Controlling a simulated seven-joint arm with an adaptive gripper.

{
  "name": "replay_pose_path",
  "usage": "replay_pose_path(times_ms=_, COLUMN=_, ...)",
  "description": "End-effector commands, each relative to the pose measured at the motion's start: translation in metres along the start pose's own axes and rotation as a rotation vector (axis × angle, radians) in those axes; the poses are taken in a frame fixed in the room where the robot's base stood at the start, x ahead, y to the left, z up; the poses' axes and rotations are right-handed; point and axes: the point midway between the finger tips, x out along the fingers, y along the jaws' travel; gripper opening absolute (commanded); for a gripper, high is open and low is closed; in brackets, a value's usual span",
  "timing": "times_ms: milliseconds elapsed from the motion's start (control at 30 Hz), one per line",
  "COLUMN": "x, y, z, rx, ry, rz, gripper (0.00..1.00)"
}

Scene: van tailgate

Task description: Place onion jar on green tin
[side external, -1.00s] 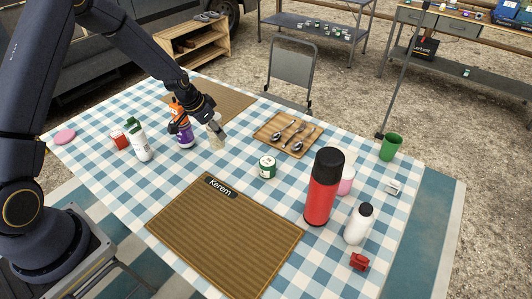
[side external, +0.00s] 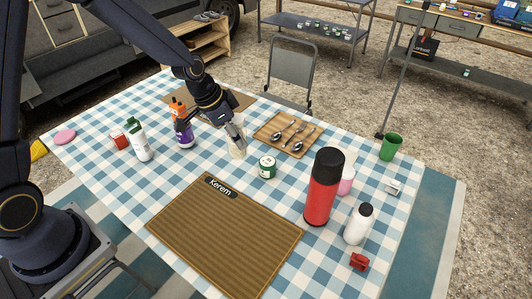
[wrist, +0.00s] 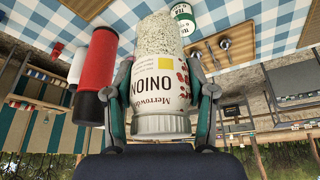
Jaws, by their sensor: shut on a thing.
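My gripper (side external: 228,128) is shut on the onion jar (wrist: 160,90), with one finger on each side. In the wrist view the jar shows a white label reading "ONION", pale grains and a light lid towards my palm. In the side view its lower part (side external: 238,149) shows below my fingers, left of the green tin. The green tin (side external: 267,167) is short, with a white band, and stands upright on the cloth. It also shows in the wrist view (wrist: 182,15), beyond the jar's far end and apart from it. My fingers hide part of the jar in the side view.
A red flask with a black top (side external: 322,190) stands right of the tin. A wooden cutlery tray (side external: 275,125) lies behind it. A brown "Kerem" mat (side external: 222,235) lies in front.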

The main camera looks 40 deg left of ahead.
Motion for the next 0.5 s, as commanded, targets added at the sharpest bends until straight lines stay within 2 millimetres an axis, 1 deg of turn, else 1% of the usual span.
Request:
replay_pose_path(times_ms=33, x=0.01, y=-0.004, z=-0.008, rx=0.002, ry=-0.001, rz=0.001, gripper=0.14)
replay_pose_path(times_ms=100, x=0.025, y=-0.013, z=-0.02, rx=0.0, ry=-0.002, rz=0.001, gripper=0.14)
replay_pose_path(times_ms=267, x=0.059, y=-0.032, z=-0.049, rx=-0.001, ry=0.0, rz=0.0, gripper=0.14)
replay_pose_path(times_ms=400, x=0.094, y=-0.043, z=-0.057, rx=-0.002, ry=-0.002, rz=0.001, gripper=0.14)
replay_pose_path(times_ms=500, x=0.111, y=-0.049, z=-0.061, rx=-0.002, ry=-0.002, rz=-0.001, gripper=0.14)
